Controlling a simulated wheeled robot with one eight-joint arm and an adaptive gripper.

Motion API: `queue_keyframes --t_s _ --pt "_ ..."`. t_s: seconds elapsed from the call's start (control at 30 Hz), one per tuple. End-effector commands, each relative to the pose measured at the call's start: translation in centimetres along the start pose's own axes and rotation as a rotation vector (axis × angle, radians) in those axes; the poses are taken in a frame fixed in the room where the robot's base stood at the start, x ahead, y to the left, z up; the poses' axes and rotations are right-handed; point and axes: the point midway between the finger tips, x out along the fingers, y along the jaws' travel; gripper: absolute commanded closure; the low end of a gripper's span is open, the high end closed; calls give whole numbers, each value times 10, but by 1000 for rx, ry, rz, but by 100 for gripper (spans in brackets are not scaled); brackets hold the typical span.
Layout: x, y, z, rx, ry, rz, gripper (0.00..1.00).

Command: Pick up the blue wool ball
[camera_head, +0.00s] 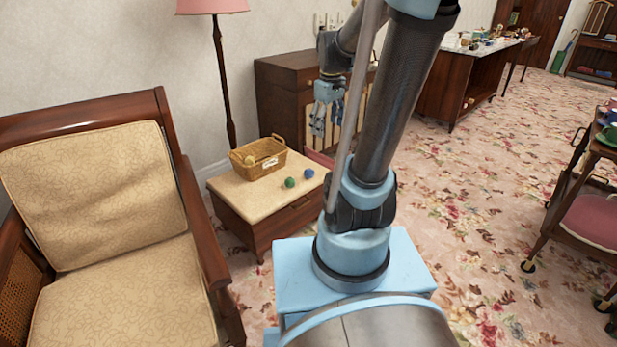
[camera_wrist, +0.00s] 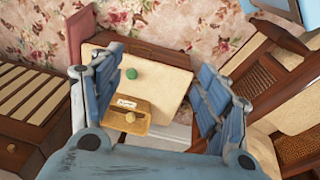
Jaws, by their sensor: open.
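The blue wool ball (camera_head: 309,173) lies on the cream top of a small low wooden table (camera_head: 238,190), near its right edge. A green ball (camera_head: 290,182) lies just to its left and a little nearer; the green ball also shows in the wrist view (camera_wrist: 131,73). The blue ball does not show in the wrist view; my left-hand finger may hide it. My gripper (camera_head: 327,122) is open and empty, pointing down above and behind the table. In the wrist view, the gripper's fingers (camera_wrist: 158,68) are spread wide with the tabletop below between them.
A wicker basket (camera_head: 258,158) with a yellowish ball in it stands at the table's back left. A cushioned armchair (camera_head: 120,220) is at left, a lamp pole (camera_head: 224,90) behind, and a wooden cabinet (camera_head: 285,100) at the back.

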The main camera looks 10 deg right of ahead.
Motion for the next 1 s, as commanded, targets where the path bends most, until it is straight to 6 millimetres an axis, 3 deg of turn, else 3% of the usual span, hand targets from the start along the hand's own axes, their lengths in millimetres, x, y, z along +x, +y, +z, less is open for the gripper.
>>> queue_keyframes --t_s 0.27,0.47,0.77,1.0 --pt "15 47 -59 -214 -16 -15 31" --pt "36 79 -100 -372 -25 -28 31" --pt "85 125 -157 -608 -36 -52 31" --pt "137 157 -198 -796 -40 -72 31"
